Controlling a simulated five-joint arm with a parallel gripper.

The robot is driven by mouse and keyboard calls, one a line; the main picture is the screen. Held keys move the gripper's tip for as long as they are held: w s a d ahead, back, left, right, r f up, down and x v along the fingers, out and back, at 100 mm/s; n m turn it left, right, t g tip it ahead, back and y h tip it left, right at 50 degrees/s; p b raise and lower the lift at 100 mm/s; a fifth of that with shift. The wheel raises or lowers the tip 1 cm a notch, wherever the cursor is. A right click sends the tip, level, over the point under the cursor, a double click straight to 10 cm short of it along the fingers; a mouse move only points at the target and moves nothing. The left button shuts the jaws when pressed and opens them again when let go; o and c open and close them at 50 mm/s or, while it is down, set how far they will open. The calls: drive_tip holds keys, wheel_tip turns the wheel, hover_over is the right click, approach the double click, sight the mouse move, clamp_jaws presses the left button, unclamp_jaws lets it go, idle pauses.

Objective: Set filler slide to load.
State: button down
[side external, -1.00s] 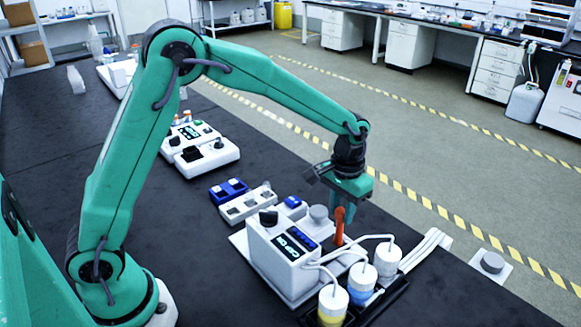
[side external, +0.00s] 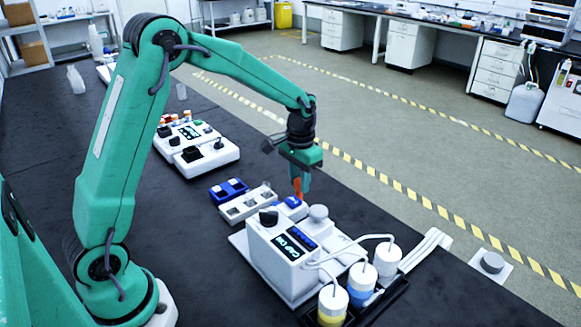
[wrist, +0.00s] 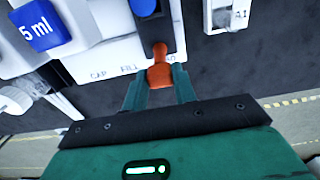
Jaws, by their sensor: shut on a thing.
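The filler (side external: 280,258) is a white box with a lit display on the dark bench in the side view. Its slide has an orange handle (wrist: 160,72), which stands at the far end of the filler in the side view (side external: 298,187). In the wrist view my gripper (wrist: 160,90) is shut on this handle, one green finger on each side. The label strip (wrist: 110,72) reads CAP, FILL and a third word ending in D. The handle sits by that third word and partly covers it.
A white rack (side external: 247,205) and a blue block (side external: 229,190) stand just left of the filler. Tubes run from the filler to white-capped bottles (side external: 333,300) in front. Another white device (side external: 195,150) stands farther back. The bench's right edge is close.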

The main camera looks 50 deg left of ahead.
drive_tip(key=shift+a, duration=0.55)
drive_tip(key=c, duration=1.1)
unclamp_jaws()
drive_tip(key=shift+r, duration=3.95)
